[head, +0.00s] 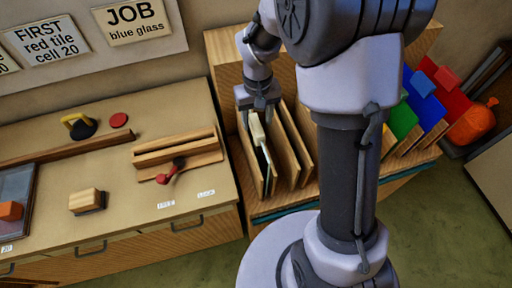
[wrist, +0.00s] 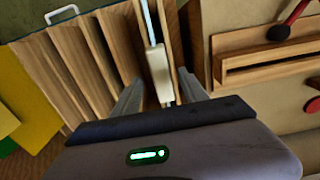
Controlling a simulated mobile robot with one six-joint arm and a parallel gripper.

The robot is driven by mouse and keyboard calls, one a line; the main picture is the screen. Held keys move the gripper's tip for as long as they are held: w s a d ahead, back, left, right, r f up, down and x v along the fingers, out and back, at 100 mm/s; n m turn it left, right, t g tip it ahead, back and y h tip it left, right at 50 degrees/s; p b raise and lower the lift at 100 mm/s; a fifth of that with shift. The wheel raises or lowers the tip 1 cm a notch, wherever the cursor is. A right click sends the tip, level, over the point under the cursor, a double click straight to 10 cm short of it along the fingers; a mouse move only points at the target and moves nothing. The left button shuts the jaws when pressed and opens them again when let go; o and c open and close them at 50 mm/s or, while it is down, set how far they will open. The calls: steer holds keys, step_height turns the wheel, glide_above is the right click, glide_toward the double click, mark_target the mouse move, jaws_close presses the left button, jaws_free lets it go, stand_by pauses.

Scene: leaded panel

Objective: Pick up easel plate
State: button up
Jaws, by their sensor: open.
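A thin pale plate with a cream grip block (head: 257,130), which looks like the easel plate, stands on edge in the left slot of a wooden rack (head: 305,150). My gripper (head: 258,106) is just above the block, pointing down. In the wrist view the cream block (wrist: 157,72) lies between the two open fingers of my gripper (wrist: 160,90), with a gap visible on each side. The plate's thin pale edge runs on beyond the block. Most of the plate is hidden between the wooden dividers.
Green (head: 403,118), blue (head: 424,100) and red (head: 446,88) sheets stand in slots to the right, partly behind my arm. An orange bag (head: 473,123) lies beyond them. The workbench (head: 130,190) at left holds a wooden holder (head: 178,150) and a red-handled tool (head: 171,171).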

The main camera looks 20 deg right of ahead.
step_height(320, 180, down, 6)
steer(key=shift+a+f+b, duration=0.1)
steer(key=shift+a+b, duration=0.05)
steer(key=shift+b, duration=1.1)
steer(key=shift+r, duration=0.2)
jaws_close()
